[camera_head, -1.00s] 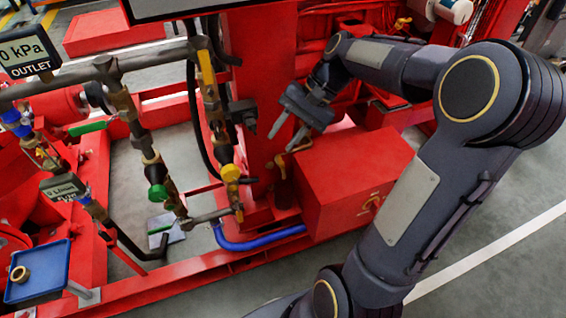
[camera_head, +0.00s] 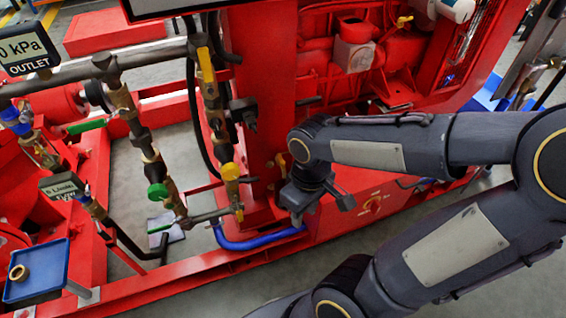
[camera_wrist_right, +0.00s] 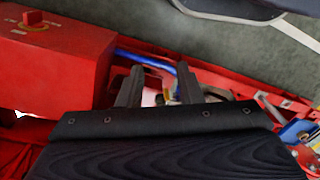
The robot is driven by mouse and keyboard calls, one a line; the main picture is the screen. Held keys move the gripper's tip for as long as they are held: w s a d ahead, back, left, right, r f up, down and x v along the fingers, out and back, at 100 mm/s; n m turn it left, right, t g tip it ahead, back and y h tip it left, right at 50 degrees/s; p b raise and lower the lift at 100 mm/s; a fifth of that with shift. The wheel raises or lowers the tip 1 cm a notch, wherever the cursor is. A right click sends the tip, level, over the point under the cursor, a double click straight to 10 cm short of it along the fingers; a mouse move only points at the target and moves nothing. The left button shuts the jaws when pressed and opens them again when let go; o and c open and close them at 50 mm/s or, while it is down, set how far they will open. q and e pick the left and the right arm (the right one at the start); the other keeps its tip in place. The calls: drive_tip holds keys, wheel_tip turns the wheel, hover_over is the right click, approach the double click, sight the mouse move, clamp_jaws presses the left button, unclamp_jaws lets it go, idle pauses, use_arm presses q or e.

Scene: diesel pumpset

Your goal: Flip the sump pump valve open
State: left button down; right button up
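No label for the sump pump valve is readable, so I cannot tell which one it is. A small brass fitting with a yellow part (camera_head: 281,165) stands beside the red post, partly hidden by my right arm. Yellow-handled valves (camera_head: 230,172) (camera_head: 206,66) sit on the pipes to its left. My right gripper (camera_head: 318,205) points down in front of the red box, just right of the blue hose (camera_head: 262,241). In the right wrist view its two fingers (camera_wrist_right: 160,75) are apart, with nothing clearly held between them. My left gripper is not in view.
The red box (camera_wrist_right: 55,65) with a red knob is close beside the right gripper. Green-handled valves (camera_head: 158,192), gauges (camera_head: 28,48) and a blue tray (camera_head: 37,272) are at left. Grey floor lies in front of the red frame.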

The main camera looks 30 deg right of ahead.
drive_tip(key=w+d+f+n+g+h, duration=0.3)
drive_tip(key=d+f+n+h, duration=0.1)
drive_tip(key=f+h, duration=0.1)
drive_tip(key=n+t+h+b, duration=0.2)
drive_tip(key=n+t+h, duration=0.95)
drive_tip(key=n, duration=0.55)
approach(282, 164)
drive_tip(key=x, duration=0.3)
drive_tip(key=shift+g+h, duration=0.25)
drive_tip(key=x, duration=0.4)
drive_tip(key=b+x, duration=0.1)
drive_tip(key=x, duration=0.1)
drive_tip(key=shift+w+f, duration=0.2)
drive_tip(key=shift+f, duration=0.05)
drive_tip(key=shift+x, duration=0.8)
drive_tip(key=shift+r, duration=0.1)
